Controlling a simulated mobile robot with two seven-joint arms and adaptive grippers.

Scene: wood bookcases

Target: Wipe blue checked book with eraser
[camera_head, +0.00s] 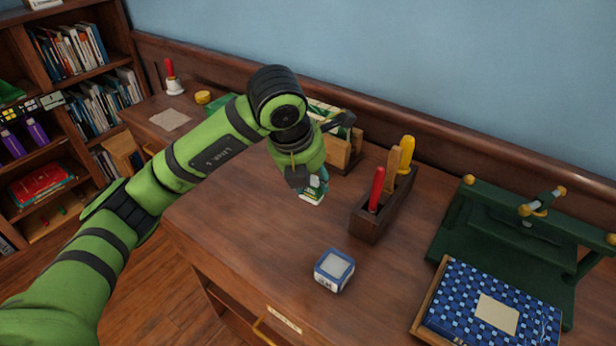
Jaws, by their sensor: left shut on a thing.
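The blue checked book (492,308) lies at the lower right, with a pale blank label on its cover. My left gripper (309,182) is over the middle of the desk, shut on a small teal-and-white object (313,197). The fingers hide much of this object, and I cannot tell whether it is the eraser. It is at or just above the desk top, well to the left of the book. A small blue-and-white block (334,270) sits on the desk between the gripper and the book. My right gripper is not in view.
A dark wooden holder (378,215) with red, tan and yellow handled tools stands right of my gripper. A green press (530,235) stands behind the book. A wooden box (344,152) is behind the gripper. The desk top's front left is clear. Bookcases stand at left.

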